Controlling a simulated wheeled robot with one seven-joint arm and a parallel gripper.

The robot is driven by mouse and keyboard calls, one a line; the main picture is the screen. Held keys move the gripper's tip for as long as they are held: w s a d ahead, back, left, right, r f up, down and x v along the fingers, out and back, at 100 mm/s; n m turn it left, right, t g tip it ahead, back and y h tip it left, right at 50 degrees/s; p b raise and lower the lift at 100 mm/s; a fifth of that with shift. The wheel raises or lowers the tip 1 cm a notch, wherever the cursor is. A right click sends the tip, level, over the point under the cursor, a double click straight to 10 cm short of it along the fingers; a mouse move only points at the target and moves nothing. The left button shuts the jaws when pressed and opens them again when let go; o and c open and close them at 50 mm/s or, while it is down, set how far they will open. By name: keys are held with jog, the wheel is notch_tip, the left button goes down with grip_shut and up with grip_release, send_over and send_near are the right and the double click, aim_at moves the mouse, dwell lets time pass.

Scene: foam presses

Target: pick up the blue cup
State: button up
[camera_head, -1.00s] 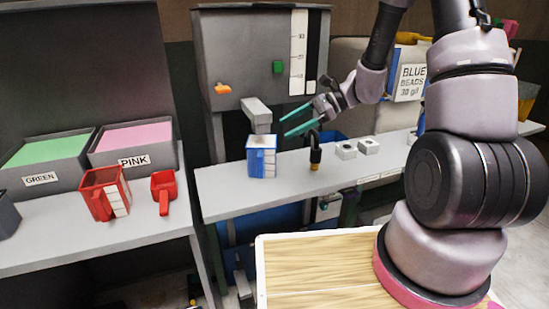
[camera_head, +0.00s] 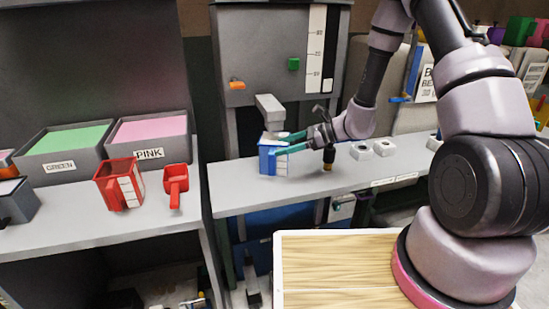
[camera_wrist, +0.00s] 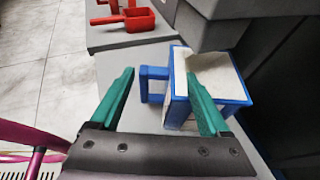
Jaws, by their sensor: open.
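The blue cup (camera_head: 266,161) stands upright on the grey shelf under the press spout, with white on its side. In the wrist view the blue cup (camera_wrist: 236,101) is right of centre, its handle pointing left between my fingers. My gripper (camera_head: 277,144) is open at the cup, with its teal fingers at the cup's upper part. In the wrist view my gripper (camera_wrist: 160,73) has its left finger clear of the handle, while its right finger overlaps the cup's near wall. I cannot tell whether that finger is inside the cup or in front of it.
A red cup (camera_head: 106,187) and a red scoop (camera_head: 175,188) stand on the left table before the green bin (camera_head: 62,165) and pink bin (camera_head: 186,125). The grey spout (camera_head: 268,103) hangs close above the blue cup. White blocks (camera_head: 361,152) sit on the shelf at right.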

jog(key=shift+x, duration=1.4)
grip_shut()
jog(key=shift+d+r, duration=0.1)
jog(key=shift+r, duration=0.1)
